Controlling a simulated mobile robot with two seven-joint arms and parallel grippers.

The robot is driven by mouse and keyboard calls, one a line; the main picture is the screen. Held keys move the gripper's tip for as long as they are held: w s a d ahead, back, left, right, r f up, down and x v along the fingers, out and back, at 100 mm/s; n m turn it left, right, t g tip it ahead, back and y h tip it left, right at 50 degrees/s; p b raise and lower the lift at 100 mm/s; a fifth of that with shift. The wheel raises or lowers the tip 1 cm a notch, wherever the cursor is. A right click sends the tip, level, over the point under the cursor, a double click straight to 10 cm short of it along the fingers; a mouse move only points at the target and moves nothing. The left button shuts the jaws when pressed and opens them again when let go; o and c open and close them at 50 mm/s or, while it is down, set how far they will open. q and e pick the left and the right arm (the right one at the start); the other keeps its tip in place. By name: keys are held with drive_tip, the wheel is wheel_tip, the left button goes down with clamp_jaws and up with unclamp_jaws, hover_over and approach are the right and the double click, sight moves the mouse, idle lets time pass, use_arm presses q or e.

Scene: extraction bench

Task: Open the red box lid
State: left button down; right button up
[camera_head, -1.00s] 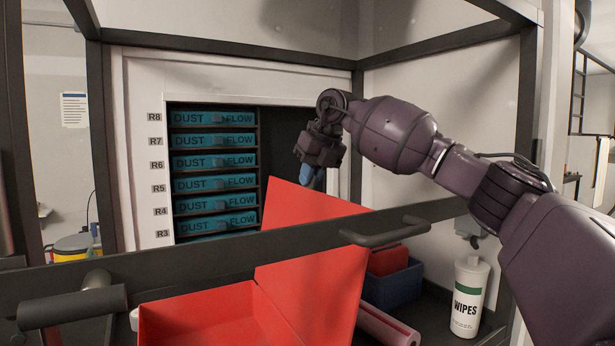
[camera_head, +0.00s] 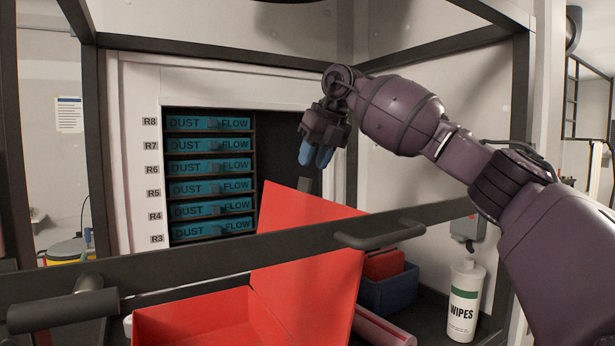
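The red box (camera_head: 195,315) stands low in the middle of the bench, partly behind the dark front rail and cut off by the bottom edge. Its red lid (camera_head: 310,275) stands raised on the box's right side, tilted up and leaning right. My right gripper (camera_head: 315,156) hangs above the lid's upper edge, apart from it, with its blue fingertips pointing down. The two fingertips look close together and hold nothing that I can see. Whether they touch each other is unclear. My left gripper is out of the view.
A dark rail (camera_head: 200,259) with a handle (camera_head: 380,235) crosses in front of the bench. A shelf of teal trays (camera_head: 208,168) stands behind.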

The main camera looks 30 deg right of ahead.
drive_tip(key=v, duration=0.4)
drive_tip(key=shift+s+d+r, duration=0.1)
drive_tip(key=shift+s+r, duration=0.05)
drive_tip(key=shift+r, duration=0.25)
